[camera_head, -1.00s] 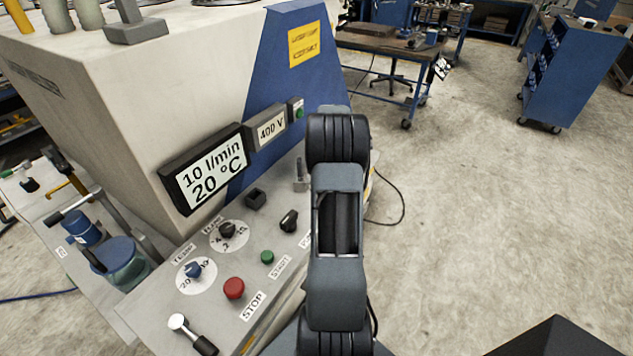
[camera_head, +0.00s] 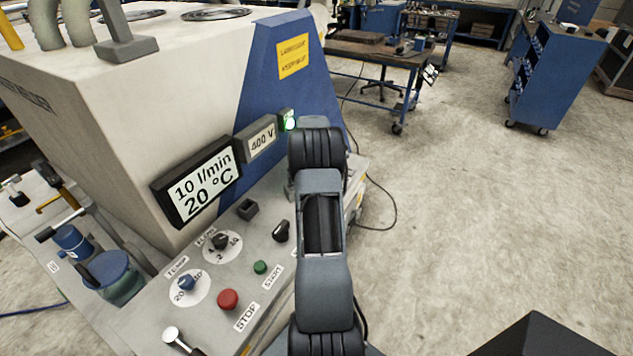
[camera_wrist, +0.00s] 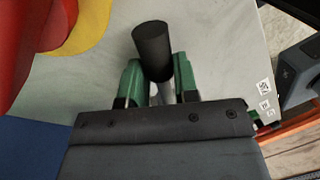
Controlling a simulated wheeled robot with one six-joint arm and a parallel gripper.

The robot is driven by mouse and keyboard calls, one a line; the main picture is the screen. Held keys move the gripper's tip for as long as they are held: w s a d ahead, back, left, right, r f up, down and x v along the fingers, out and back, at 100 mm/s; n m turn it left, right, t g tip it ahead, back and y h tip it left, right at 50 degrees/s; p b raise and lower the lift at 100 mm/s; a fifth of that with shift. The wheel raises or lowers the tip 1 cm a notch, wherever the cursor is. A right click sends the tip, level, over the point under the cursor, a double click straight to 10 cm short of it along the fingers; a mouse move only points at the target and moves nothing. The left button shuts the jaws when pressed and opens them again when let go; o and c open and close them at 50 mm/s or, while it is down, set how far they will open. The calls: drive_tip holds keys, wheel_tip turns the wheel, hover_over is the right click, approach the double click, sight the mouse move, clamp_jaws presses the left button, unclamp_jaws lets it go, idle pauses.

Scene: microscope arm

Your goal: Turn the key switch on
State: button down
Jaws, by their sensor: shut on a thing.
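In the wrist view my gripper (camera_wrist: 158,82) has its two green fingers closed on either side of a pale shaft topped by a black cylinder (camera_wrist: 152,48). The black-topped shaft stands up from a light grey surface (camera_wrist: 215,45); I cannot tell from its shape alone whether it is the key switch. In the head view my arm hides the gripper and what it holds. The sloping control panel (camera_head: 140,322) carries a black rotary switch (camera_head: 281,230), left of my arm and untouched. A small indicator (camera_head: 289,121) beside the 400 V display (camera_head: 262,140) glows bright green.
A red and yellow part (camera_wrist: 88,28) is close at the left of the wrist view. The panel also has a red stop button (camera_head: 228,299), a green start button (camera_head: 261,267) and a blue knob (camera_head: 187,283). The floor (camera_head: 450,210) to the right is clear.

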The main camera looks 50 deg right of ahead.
drive_tip(key=shift+w+d+n, duration=0.15)
drive_tip(key=shift+w+n, duration=0.2)
drive_tip(key=shift+n, duration=0.15)
idle(0.4)
drive_tip(key=c, duration=0.9)
unclamp_jaws()
drive_tip(key=shift+o, duration=0.2)
wheel_tip(320, 180, up, 14)
drive_tip(key=w, duration=0.2)
drive_tip(key=shift+w+d+f, duration=0.2)
drive_tip(key=shift+w+d, duration=0.05)
drive_tip(key=shift+d, duration=0.15)
drive_tip(key=a+r+m+t+h, duration=0.1)
drive_tip(key=a+r+m, duration=0.25)
drive_tip(key=a, duration=0.75)
drive_tip(key=a+r+m+t+h, duration=0.1)
drive_tip(key=a+r+m+t, duration=0.2)
drive_tip(key=a, duration=0.8)
drive_tip(key=s+a+f+m+t, duration=0.1)
drive_tip(key=s+a+m, duration=0.3)
drive_tip(key=a, duration=0.5)
drive_tip(key=s+a+f+m+t+y, duration=0.1)
drive_tip(key=s+a+f+m, duration=0.2)
drive_tip(key=s+a, duration=0.6)
drive_tip(key=shift+s+f+m, duration=0.3)
drive_tip(key=shift+m, duration=0.05)
